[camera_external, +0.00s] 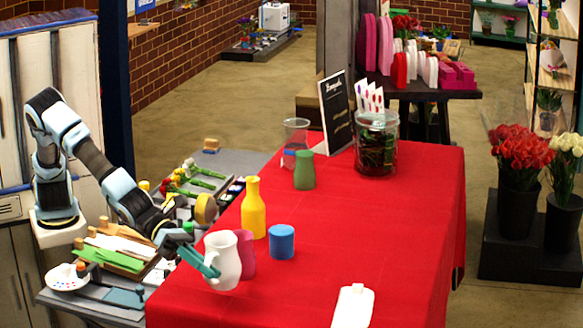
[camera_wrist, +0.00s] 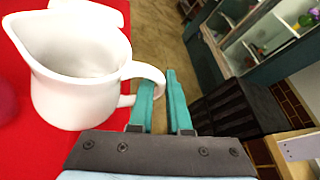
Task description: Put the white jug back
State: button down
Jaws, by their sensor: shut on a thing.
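The white jug (camera_external: 224,262) is upright at the near left edge of the red table; I cannot tell whether it touches the cloth. It also shows in the wrist view (camera_wrist: 75,85), with its handle toward my fingers. My gripper (camera_external: 205,262) has teal fingers and is shut on the jug's handle. In the wrist view the fingertips (camera_wrist: 160,80) sit around the handle's outer part. A pink vase (camera_external: 247,252) stands just behind the jug, partly hidden by it.
A blue cup (camera_external: 281,242), yellow bottle (camera_external: 253,210), green vase (camera_external: 304,170), clear cup (camera_external: 295,140) and glass jar (camera_external: 376,150) stand on the red table (camera_external: 400,230). A white flat object (camera_external: 353,307) lies at the near edge. The table's right side is clear.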

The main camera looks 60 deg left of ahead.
notch_tip(320, 180, up, 12)
jog(key=w+a+n+t, duration=0.1)
jog(key=w+a, duration=0.3)
jog(key=w, duration=0.4)
jog(key=w+a+n+t+y+b, duration=0.1)
jog(key=w+a, duration=0.2)
jog(key=w, duration=0.4)
jog(key=w+a+n+t, duration=0.1)
jog(key=w+a, duration=0.3)
jog(key=w, duration=0.4)
jog(key=w+a+n+t+y+b, duration=0.2)
jog(key=w+a+y, duration=0.1)
jog(key=w+a, duration=1.4)
jog(key=f, duration=0.5)
jog(key=f+b, duration=0.1)
jog(key=f, duration=0.4)
jog(key=f+b, duration=0.1)
jog(key=f, duration=0.4)
jog(key=shift+s+a, duration=0.25)
jog(key=shift+s, duration=0.15)
jog(key=shift+f, duration=0.1)
jog(key=c, duration=0.9)
grip_release()
jog(key=shift+o, duration=0.2)
